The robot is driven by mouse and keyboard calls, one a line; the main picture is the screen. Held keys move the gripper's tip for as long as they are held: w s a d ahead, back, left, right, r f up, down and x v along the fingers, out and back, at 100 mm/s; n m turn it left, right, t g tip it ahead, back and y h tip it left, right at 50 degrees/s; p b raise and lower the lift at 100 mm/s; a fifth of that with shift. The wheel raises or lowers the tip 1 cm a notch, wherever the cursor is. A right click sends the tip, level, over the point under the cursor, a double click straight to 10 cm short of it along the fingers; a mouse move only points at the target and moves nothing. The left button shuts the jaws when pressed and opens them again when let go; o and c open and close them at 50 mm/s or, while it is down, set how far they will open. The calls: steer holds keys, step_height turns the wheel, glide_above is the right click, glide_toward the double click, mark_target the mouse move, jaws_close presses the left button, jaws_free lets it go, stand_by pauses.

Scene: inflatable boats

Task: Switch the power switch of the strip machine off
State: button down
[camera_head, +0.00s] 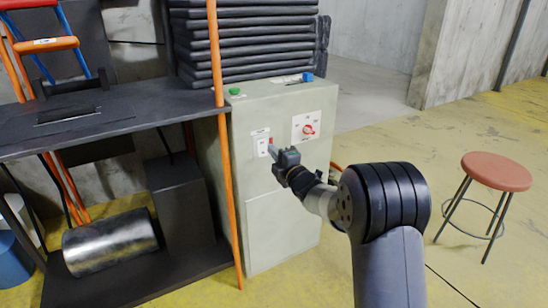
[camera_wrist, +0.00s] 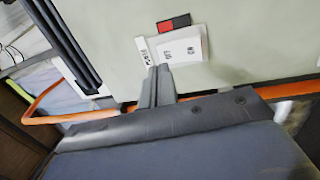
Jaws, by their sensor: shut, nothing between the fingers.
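The strip machine appears to be the pale grey-green cabinet (camera_head: 285,205) in the middle of the head view. Its front has a white switch plate (camera_head: 261,143) with a small red part beside it. In the wrist view a red and black rocker switch (camera_wrist: 174,23) sits at the edge of the white plate (camera_wrist: 181,48). My gripper (camera_head: 272,151) is shut and empty, close in front of the switch plate. In the wrist view its fingertips (camera_wrist: 159,69) lie just below the plate. I cannot tell whether they touch it. Which rocker side is pressed is unclear.
A red rotary knob (camera_head: 308,128) is on the same front, right of the switch plate. An orange post (camera_head: 224,170) and dark shelf (camera_head: 110,112) stand close on the left. A red stool (camera_head: 497,171) stands at right; the floor between is clear.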

steer(key=r+p+v, duration=0.2)
steer(key=v, duration=0.7)
steer(key=shift+s+d, duration=0.25)
steer(key=shift+s, duration=0.1)
steer(key=shift+r, duration=0.1)
